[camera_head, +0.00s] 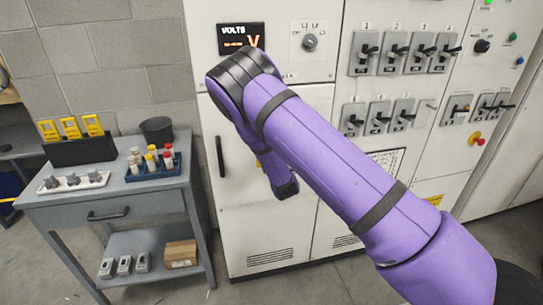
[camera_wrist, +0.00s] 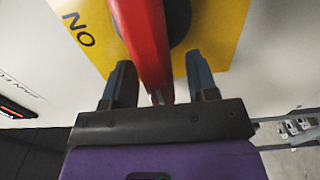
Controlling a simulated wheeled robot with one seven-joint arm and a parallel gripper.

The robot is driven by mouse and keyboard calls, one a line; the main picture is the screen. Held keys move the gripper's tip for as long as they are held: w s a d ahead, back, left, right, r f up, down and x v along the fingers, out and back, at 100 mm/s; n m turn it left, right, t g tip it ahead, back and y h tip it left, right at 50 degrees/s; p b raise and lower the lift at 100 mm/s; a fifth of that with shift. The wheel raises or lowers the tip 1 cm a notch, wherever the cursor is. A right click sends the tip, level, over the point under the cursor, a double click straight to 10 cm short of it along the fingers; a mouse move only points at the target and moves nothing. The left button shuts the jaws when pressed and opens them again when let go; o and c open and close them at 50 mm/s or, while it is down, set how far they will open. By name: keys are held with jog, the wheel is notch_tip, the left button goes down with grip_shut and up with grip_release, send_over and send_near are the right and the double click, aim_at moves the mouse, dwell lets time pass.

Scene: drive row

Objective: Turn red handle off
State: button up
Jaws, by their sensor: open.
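The red handle (camera_wrist: 145,32) shows in the wrist view as a long bar running from the top edge down between my fingers. It lies on a dark round hub (camera_wrist: 180,22) on a yellow plate (camera_wrist: 212,50). The plate bears the black letters N and O, rotated, at its upper left. My gripper (camera_wrist: 159,62) is open, with one finger on each side of the handle and a visible gap on both sides. The handle's near end is partly hidden by the gripper body. In the head view my purple arm covers this spot, and neither handle nor gripper shows.
A grey cabinet (camera_head: 248,215) stands behind my arm, with a volts display (camera_head: 241,39) and a rotary knob (camera_head: 310,42). Several black toggle switches and a red button (camera_head: 479,142) are to the right. A grey cart (camera_head: 60,212) with small items stands at left.

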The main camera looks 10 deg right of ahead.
jog(key=s, duration=1)
jog(key=shift+s, duration=0.4)
jog(key=s+d+r+m+g, duration=0.2)
jog(key=s+r+m+g, duration=0.15)
jog(key=r, duration=0.45)
jog(key=s+d+r+m+g, duration=0.2)
jog(key=r+m, duration=0.3)
jog(key=r, duration=0.2)
jog(key=s+d+r+m+g, duration=0.25)
jog(key=r+m, duration=0.25)
jog(key=r, duration=0.3)
jog(key=s+d+r+m+g, duration=0.1)
jog(key=s+r, duration=0.3)
jog(key=s, duration=0.6)
jog(key=s+d+r+m+g, duration=0.1)
jog(key=s+r+m+g, duration=0.1)
jog(key=s, duration=0.8)
jog(key=s+d+r+m+g, duration=0.1)
jog(key=s+r, duration=0.4)
jog(key=s, duration=0.5)
jog(key=shift+d+r+m+g, duration=0.35)
jog(key=shift+d+g, duration=0.05)
jog(key=shift+d, duration=0.15)
